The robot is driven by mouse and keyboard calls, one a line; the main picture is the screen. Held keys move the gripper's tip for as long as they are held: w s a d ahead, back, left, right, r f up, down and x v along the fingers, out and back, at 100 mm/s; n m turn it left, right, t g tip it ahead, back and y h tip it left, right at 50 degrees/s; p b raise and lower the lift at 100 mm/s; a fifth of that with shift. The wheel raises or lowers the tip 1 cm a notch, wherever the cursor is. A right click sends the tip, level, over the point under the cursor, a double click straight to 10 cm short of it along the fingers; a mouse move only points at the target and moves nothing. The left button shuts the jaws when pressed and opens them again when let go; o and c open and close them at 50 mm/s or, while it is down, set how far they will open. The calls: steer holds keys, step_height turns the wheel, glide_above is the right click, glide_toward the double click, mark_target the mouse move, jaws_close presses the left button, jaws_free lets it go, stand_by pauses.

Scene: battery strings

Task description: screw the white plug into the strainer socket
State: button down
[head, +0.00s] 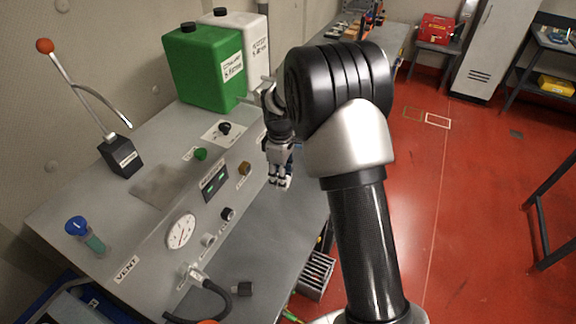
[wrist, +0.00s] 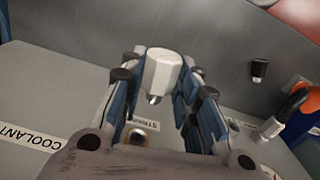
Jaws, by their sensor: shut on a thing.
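The white plug (wrist: 161,76) is held between the fingers of my gripper (wrist: 160,68) in the wrist view, with its narrow metal tip pointing down the picture. The socket (wrist: 148,126), a small brass-coloured ring in the grey panel, shows beyond and below the plug. The plug is apart from it. A partly hidden label (wrist: 143,123) starting with "STR" lies beside it. In the head view my gripper (head: 280,181) hangs fingers down over the right side of the grey console. I cannot make out the plug or the socket there.
The grey console (head: 150,190) carries a gauge (head: 181,232), a display (head: 214,183), several knobs and a lever (head: 75,85). Green (head: 205,65) and white (head: 245,38) canisters stand at its back. A black hose (head: 215,295) is at its front. The red floor right is largely clear.

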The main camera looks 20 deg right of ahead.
steer(key=shift+s+a+m, duration=0.15)
steer(key=shift+a+m, duration=0.25)
steer(key=shift+m, duration=0.3)
steer(key=shift+p, duration=0.3)
steer(key=shift+w+a+p, duration=0.5)
steer(key=shift+w+a, duration=1.5)
steer(key=shift+w, duration=0.05)
steer(key=shift+w+a, duration=0.2)
steer(key=shift+w+a, duration=0.2)
steer(key=shift+w+a+p, duration=0.4)
steer(key=shift+w+a, duration=0.25)
steer(key=shift+w+r+g+y+p, duration=0.2)
steer(key=shift+g+y+p, duration=0.15)
steer(key=shift+p, duration=0.55)
